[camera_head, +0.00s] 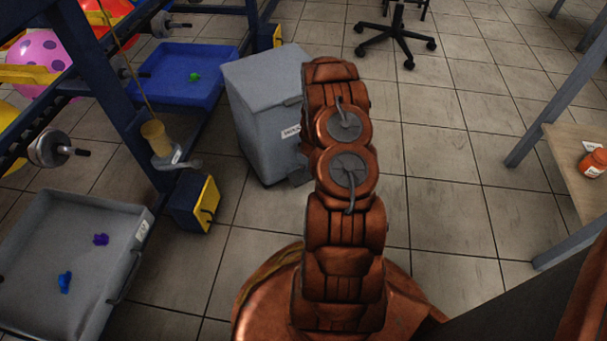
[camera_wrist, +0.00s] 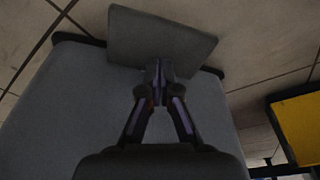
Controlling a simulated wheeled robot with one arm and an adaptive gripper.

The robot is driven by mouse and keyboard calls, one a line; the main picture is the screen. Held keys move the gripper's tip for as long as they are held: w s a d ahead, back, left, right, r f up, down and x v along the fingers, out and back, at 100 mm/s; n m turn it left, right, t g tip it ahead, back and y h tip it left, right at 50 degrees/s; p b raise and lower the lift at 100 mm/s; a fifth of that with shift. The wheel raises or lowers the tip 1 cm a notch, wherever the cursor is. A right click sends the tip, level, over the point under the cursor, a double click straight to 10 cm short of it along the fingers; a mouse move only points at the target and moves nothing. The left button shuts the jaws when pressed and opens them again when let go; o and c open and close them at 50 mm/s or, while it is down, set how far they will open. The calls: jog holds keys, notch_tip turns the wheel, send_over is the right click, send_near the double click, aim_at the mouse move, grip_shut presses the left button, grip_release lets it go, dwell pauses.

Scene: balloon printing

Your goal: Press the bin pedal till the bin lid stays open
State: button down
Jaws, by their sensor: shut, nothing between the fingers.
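The grey bin (camera_head: 262,122) stands on the floor left of my arm in the head view, with its flat lid (camera_head: 262,72) down. Its pedal (camera_head: 300,176) shows low at the bin's front, partly hidden by my arm. In the wrist view the pedal (camera_wrist: 160,30) is a flat grey plate and the bin body (camera_wrist: 65,105) fills much of the picture. My gripper (camera_wrist: 158,72) is shut and empty, with its fingertips at the pedal's edge. I cannot tell whether they touch it. In the head view my arm hides the gripper.
A blue tray (camera_head: 215,88) and a grey tray (camera_head: 130,212) lie at left by a blue rack (camera_head: 125,110). A yellow-faced block (camera_head: 206,205) is left of the bin. A table (camera_head: 575,175) with an orange jar (camera_head: 593,162) stands right. Tiled floor between is clear.

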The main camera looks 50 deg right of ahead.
aim_at(304, 176)
dwell(0.4)
jog(key=shift+f+b, duration=1.05)
jog(key=shift+f, duration=1.85)
jog(key=shift+r, duration=0.2)
jog(key=shift+r+p, duration=1.45)
jog(key=shift+r, duration=2.45)
